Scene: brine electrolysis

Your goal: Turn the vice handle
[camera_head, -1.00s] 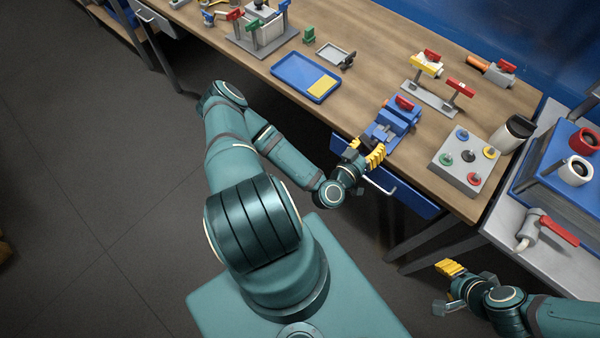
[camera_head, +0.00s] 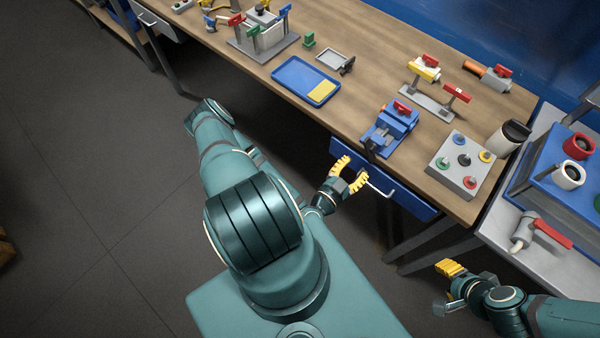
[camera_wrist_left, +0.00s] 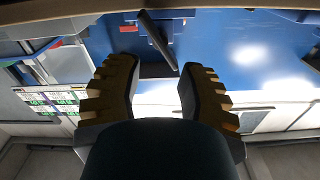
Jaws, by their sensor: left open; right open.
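The blue vice (camera_head: 392,127) sits at the front edge of the wooden bench, with a red part on top. Its dark handle (camera_head: 369,147) points toward the front edge. In the left wrist view a dark bar, which looks like the handle (camera_wrist_left: 158,45), shows beyond and between the fingers. My left gripper (camera_head: 352,173) is open and empty, with yellow fingers, in front of the bench and apart from the vice. It also shows in the left wrist view (camera_wrist_left: 158,95). My right gripper (camera_head: 446,287) is open and empty at the lower right, away from the vice.
A blue drawer (camera_head: 400,190) with a metal handle (camera_head: 378,186) is under the bench near my left gripper. A grey box with coloured knobs (camera_head: 460,165) stands right of the vice. A blue tray (camera_head: 297,82) lies to its left. The bench (camera_head: 350,107) is clear between them.

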